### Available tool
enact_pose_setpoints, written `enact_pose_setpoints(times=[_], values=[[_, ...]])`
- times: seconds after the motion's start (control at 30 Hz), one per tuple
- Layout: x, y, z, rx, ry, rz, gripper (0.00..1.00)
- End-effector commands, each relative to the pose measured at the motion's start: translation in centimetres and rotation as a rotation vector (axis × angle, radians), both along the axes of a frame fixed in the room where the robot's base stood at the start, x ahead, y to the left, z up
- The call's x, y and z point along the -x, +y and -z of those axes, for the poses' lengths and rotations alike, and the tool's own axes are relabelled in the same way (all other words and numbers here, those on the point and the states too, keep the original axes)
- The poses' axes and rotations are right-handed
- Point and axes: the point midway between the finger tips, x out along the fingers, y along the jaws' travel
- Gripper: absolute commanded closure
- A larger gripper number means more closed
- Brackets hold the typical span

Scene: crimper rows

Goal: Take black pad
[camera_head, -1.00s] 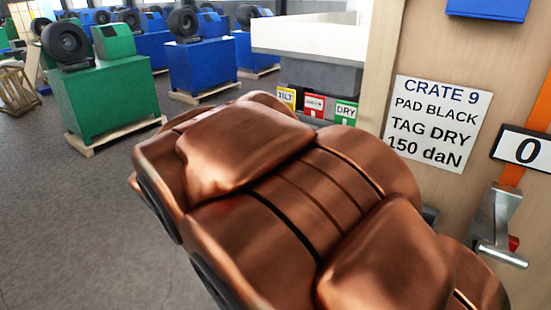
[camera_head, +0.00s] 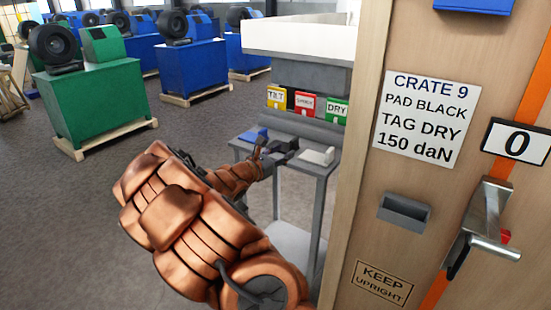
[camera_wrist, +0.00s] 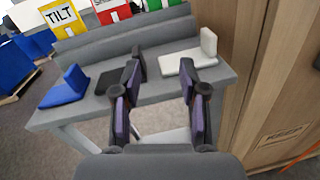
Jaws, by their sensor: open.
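The black pad (camera_wrist: 107,79) lies on a grey bench (camera_wrist: 215,80) between a blue pad (camera_wrist: 66,89) and a white pad (camera_wrist: 184,66). It has a flat base and an upright end, and my left finger hides part of it. In the head view, the blue pad (camera_head: 254,134) and white pad (camera_head: 317,156) flank my gripper (camera_head: 272,151), with dark shapes between them that are hard to separate. In the wrist view, my gripper (camera_wrist: 158,76) is open and empty, with purple-lined fingers. The black pad lies mostly left of the gap between the fingertips.
Tilt (camera_head: 277,97), shock (camera_head: 305,103) and dry (camera_head: 337,110) tag boxes stand behind the bench. A wooden crate wall (camera_head: 350,220) with a "CRATE 9, PAD BLACK, TAG DRY, 150 daN" sign (camera_head: 427,112) and lever (camera_head: 490,215) stands close at right. Open floor lies left.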

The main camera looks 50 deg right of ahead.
Motion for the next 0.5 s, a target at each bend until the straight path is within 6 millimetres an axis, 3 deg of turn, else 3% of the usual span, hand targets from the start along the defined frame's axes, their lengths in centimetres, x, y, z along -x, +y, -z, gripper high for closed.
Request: enact_pose_setpoints(times=[0.2,0.5], values=[[-3.2,-1.6,3.3,0.000,0.157,-0.102,0.57],[-3.8,-3.0,3.7,-0.001,0.183,-0.119,0.57]])
